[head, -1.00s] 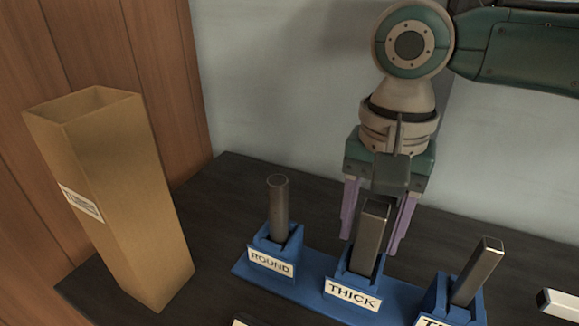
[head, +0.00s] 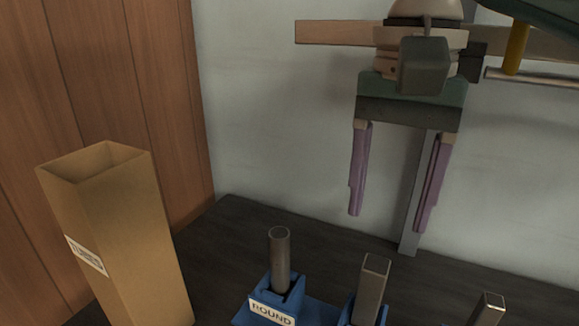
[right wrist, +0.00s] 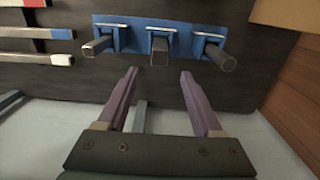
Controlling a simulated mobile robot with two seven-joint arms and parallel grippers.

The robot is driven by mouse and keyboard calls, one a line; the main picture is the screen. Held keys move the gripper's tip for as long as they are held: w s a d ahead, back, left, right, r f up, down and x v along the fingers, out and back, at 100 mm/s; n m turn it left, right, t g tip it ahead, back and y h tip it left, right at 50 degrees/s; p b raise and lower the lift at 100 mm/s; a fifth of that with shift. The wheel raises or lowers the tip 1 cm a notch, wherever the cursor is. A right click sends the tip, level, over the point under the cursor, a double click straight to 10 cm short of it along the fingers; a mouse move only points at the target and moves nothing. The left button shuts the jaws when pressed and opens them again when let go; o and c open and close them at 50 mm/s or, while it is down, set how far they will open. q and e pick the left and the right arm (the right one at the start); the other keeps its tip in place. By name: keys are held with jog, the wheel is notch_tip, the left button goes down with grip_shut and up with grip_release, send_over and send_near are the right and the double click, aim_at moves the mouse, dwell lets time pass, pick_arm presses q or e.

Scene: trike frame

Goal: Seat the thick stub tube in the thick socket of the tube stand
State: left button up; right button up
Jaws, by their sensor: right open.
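The thick stub tube (head: 372,288), a grey square tube, stands nearly upright in the middle socket of the blue tube stand (head: 312,311). Its lower end is hidden in the socket, so I cannot see how deep it sits. In the right wrist view the tube (right wrist: 159,52) points toward the camera from the stand (right wrist: 135,24). My right gripper (head: 391,223) is open and empty, above and behind the tube, with its purple fingers pointing down and apart from it. It also shows in the right wrist view (right wrist: 158,73). My left gripper is not in view.
A round tube (head: 279,258) and a thinner square tube (head: 488,309) stand in the neighbouring sockets. A tall cardboard box (head: 125,230) stands at the left by a wooden wall. A grey post (head: 415,205) rises behind my gripper. Several bars (right wrist: 35,45) lie beside the stand.

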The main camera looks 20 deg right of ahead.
jog(key=shift+r, duration=0.45)
jog(key=shift+s+a+f+n, duration=0.1)
jog(key=shift+a+n, duration=0.15)
jog(key=shift+n, duration=0.05)
jog(key=s+a+f+n+t+y, duration=0.1)
jog(key=s+a+f+n, duration=0.1)
jog(key=s+f+n, duration=0.1)
jog(key=s+a+f+n+t, duration=0.1)
jog(key=s+a+f+n, duration=0.2)
jog(key=s+f, duration=0.1)
jog(key=s+a+f+n+t+y, duration=0.1)
jog(key=s+a+f+n, duration=0.2)
jog(key=s+f+n, duration=0.1)
jog(key=shift+a+y, duration=0.2)
jog(key=shift+y, duration=0.1)
jog(key=s+d+f+n+h, duration=0.1)
jog(key=s+d+h, duration=0.1)
jog(key=s+d, duration=0.3)
jog(key=shift+d+t, duration=0.3)
jog(key=shift+d, duration=0.1)
jog(key=shift+r, duration=0.1)
notch_tip(320, 180, up, 47)
jog(key=p, duration=4.7)
